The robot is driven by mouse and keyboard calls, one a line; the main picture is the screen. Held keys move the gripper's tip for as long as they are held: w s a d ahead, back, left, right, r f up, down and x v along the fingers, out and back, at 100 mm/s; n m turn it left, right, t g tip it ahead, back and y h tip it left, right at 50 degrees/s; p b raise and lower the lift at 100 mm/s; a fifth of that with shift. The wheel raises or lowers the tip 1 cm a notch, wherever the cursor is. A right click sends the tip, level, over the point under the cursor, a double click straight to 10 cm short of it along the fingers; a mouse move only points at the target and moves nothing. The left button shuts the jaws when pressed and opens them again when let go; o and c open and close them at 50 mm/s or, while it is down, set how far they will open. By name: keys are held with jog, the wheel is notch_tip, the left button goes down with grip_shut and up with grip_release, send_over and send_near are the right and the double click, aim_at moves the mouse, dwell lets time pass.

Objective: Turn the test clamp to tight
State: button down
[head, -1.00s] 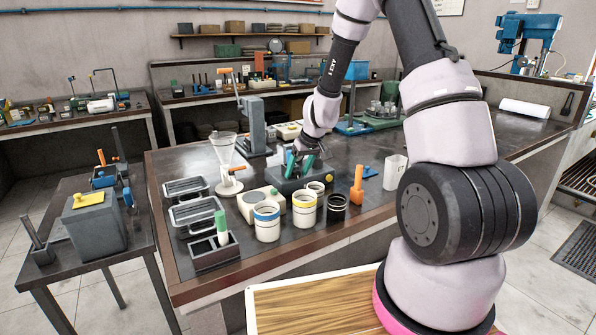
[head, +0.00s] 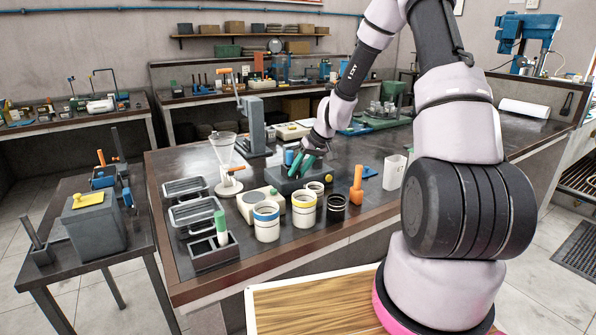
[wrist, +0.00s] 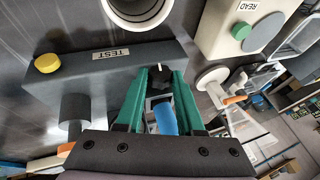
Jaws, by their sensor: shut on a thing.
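The test clamp shows in the wrist view as a small black knob (wrist: 160,77) with a white pointer mark, on a grey block (wrist: 100,85) labelled TEST. My gripper (wrist: 164,72) has its green fingertips on either side of the knob and is shut on it. The white mark points toward the top of the wrist picture, slightly left. In the head view my gripper (head: 304,169) reaches down onto the grey block (head: 285,184), and its fingers hide the knob. A blue cylinder (wrist: 165,118) shows between the fingers, and a yellow button (wrist: 47,63) sits on the block.
An orange-handled tool (head: 356,185) and a white jug (head: 391,172) are to the right. A funnel stand (head: 225,165) is left.

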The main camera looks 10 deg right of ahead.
jog(key=shift+s+f+y, duration=0.1)
jog(key=shift+y, duration=0.2)
jog(key=c, duration=0.5)
grip_release()
jog(key=shift+d, duration=0.1)
jog(key=shift+d+r, duration=0.15)
jog(key=shift+r, duration=0.3)
jog(key=v, duration=1)
